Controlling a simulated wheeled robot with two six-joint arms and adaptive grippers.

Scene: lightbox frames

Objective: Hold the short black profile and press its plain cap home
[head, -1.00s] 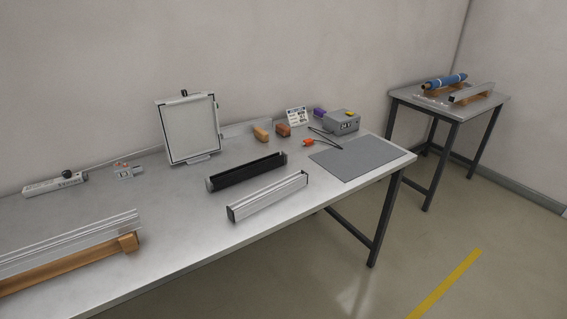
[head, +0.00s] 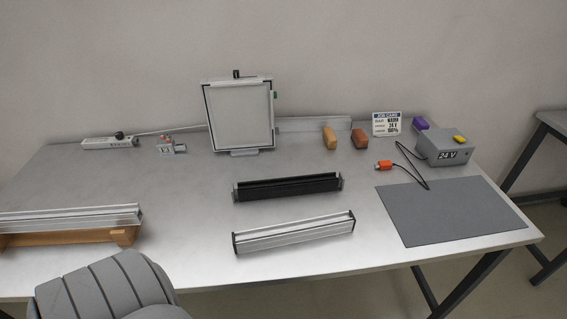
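The short black profile (head: 287,188) lies along the middle of the bench in the head view, its open channel facing up. A dark end piece shows at its left end (head: 235,193) and another at its right end (head: 340,181). They are too small to tell which is the plain cap or whether either is fully seated. Neither my left nor my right gripper is in view.
A silver profile (head: 295,233) lies just in front of the black one. A framed panel (head: 240,118) stands behind. A grey mat (head: 450,212) and 24 V box (head: 444,148) are at right.

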